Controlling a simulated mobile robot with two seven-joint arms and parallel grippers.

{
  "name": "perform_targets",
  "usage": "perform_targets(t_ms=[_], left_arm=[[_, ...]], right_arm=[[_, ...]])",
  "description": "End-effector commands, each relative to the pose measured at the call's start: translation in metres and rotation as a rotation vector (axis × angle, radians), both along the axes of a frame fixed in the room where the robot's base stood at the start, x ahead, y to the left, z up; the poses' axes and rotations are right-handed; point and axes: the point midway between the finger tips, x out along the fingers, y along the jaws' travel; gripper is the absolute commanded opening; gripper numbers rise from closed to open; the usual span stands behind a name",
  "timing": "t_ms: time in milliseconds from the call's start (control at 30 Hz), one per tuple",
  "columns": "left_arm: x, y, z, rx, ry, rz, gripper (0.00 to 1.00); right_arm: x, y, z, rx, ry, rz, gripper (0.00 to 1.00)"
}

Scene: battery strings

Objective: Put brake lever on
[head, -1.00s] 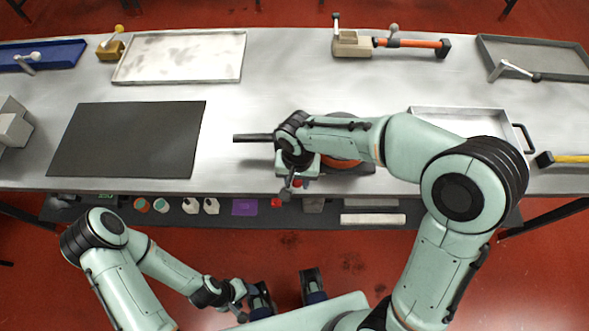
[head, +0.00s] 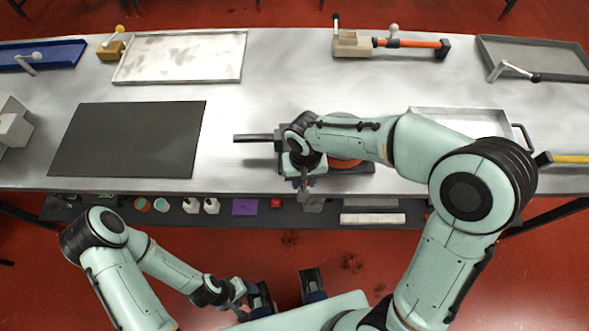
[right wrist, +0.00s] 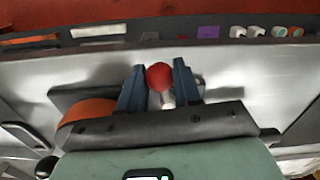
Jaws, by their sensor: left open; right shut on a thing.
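In the right wrist view, a lever with a round red knob (right wrist: 159,76) and a short pale shaft, seemingly the brake lever, sits between the two blue fingers. My right gripper (right wrist: 158,90) is shut on it. In the head view my right gripper (head: 304,183) is at the front of a dark-based device with an orange round part (head: 345,163); the wrist hides much of both. A dark bar (head: 253,138) sticks out left of the device. Whether the lever touches the device cannot be told. My left gripper (head: 240,298) is open and empty, low in front of the bench.
A black mat (head: 128,140) lies left on the metal bench (head: 290,80). A pale tray (head: 180,56), a block with an orange tube (head: 410,43) and a grey tray (head: 550,60) stand along the back. A lower shelf holds several small items.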

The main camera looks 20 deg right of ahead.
Motion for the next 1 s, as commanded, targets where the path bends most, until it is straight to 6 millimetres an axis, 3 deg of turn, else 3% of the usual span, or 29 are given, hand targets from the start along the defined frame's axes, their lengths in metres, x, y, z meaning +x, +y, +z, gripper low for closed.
perform_targets(t_ms=[633,1000], left_arm=[[0.002,0.000,0.007,0.000,-0.002,0.000,0.62],[0.002,0.000,0.007,0.000,-0.002,0.000,0.62]], right_arm=[[0.000,-0.015,0.001,0.000,-0.002,0.208,0.01],[-0.001,-0.016,0.000,0.000,-0.001,0.221,0.01]])
